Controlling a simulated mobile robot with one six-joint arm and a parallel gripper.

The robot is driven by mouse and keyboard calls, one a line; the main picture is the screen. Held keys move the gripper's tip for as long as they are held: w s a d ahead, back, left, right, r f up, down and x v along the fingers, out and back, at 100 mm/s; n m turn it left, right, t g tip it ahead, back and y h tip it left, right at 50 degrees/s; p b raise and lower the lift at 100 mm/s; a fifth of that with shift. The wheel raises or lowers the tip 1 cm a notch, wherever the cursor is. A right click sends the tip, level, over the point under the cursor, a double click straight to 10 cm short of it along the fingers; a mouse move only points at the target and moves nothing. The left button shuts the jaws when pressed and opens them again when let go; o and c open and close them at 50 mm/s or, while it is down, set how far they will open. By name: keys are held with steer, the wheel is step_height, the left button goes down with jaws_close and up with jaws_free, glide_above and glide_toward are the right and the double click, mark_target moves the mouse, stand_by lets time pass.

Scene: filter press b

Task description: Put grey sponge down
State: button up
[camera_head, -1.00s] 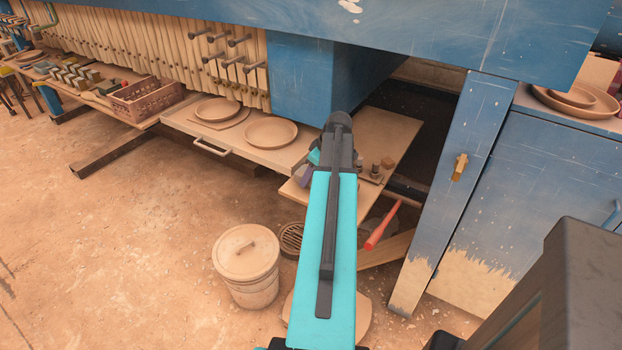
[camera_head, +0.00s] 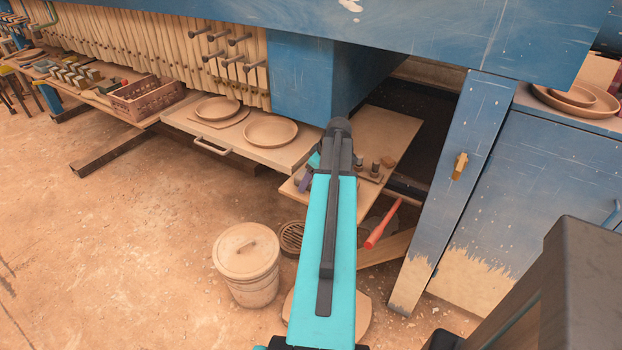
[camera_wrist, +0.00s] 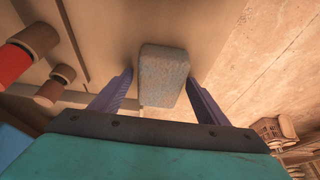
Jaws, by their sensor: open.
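The grey sponge (camera_wrist: 163,76) shows in the wrist view as a rounded, speckled block on a tan board (camera_wrist: 110,30). My gripper (camera_wrist: 160,84) is open, with one purple finger on each side of the sponge and a visible gap on both sides. In the head view my gripper (camera_head: 312,172) is mostly hidden behind my own arm, over the low tan shelf (camera_head: 385,135). The sponge cannot be made out in the head view.
Dark and red cylindrical pieces (camera_wrist: 28,50) stand left of the sponge. A red-handled tool (camera_head: 382,226) sticks out below the shelf. A lidded bucket (camera_head: 246,262) stands on the floor. Plates (camera_head: 270,132) lie on the pull-out board. A blue post (camera_head: 455,190) rises at right.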

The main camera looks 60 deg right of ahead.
steer(key=shift+r, duration=0.1)
steer(key=b+v, duration=0.1)
steer(key=v, duration=1.1)
steer(key=shift+b, duration=0.3)
stand_by(0.7)
